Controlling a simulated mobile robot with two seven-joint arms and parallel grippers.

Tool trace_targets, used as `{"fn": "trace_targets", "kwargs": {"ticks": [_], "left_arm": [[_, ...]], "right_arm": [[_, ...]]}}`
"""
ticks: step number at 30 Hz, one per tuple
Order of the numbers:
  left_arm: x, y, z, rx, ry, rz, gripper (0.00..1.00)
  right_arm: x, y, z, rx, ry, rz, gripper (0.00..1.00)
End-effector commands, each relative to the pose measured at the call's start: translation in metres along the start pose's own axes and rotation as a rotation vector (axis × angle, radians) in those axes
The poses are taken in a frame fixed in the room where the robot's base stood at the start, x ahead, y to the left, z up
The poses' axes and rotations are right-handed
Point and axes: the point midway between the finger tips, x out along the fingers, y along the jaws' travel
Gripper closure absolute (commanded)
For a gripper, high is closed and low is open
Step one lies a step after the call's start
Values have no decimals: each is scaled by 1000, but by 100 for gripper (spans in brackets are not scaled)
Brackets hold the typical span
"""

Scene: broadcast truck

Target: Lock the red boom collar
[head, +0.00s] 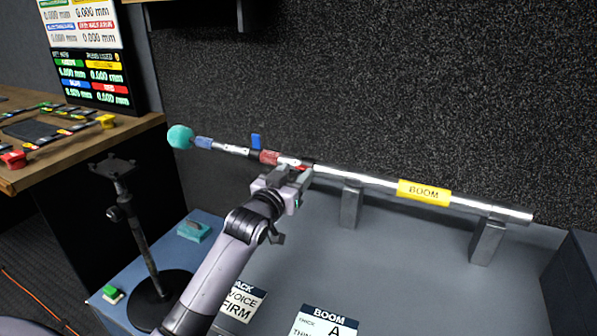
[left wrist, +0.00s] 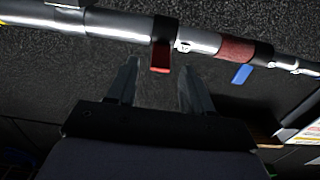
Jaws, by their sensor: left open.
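The boom pole (head: 365,179) lies along the back of the grey bench, with a teal ball (head: 180,136) at its left end. A red lever (head: 301,167) shows on it just beyond my left gripper (head: 292,176). In the left wrist view, the red lever (left wrist: 160,59) sticks out from a black collar (left wrist: 164,29), beside a dark red band (left wrist: 237,48). My left gripper (left wrist: 160,74) is open and empty; its fingers point at the pole, the lever's tip near the gap between them. I cannot tell if they touch. My right gripper is out of view.
A blue lever (head: 256,141) stands up from the pole to the left. Grey supports (head: 351,204) hold the pole. A black stand (head: 144,238), a teal block (head: 194,230) and printed cards (head: 325,322) are nearby. A dark textured wall (head: 400,80) rises behind.

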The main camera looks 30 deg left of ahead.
Motion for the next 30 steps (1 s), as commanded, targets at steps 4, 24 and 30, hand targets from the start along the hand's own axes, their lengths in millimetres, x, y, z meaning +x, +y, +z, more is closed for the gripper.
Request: {"fn": "trace_targets", "kwargs": {"ticks": [4,24,30], "left_arm": [[14,0,0,0,1,0,49],[22,0,0,1,0,0,100],[23,0,-1,1,-5,0,100]], "right_arm": [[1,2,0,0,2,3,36],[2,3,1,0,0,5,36],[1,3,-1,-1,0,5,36]]}}
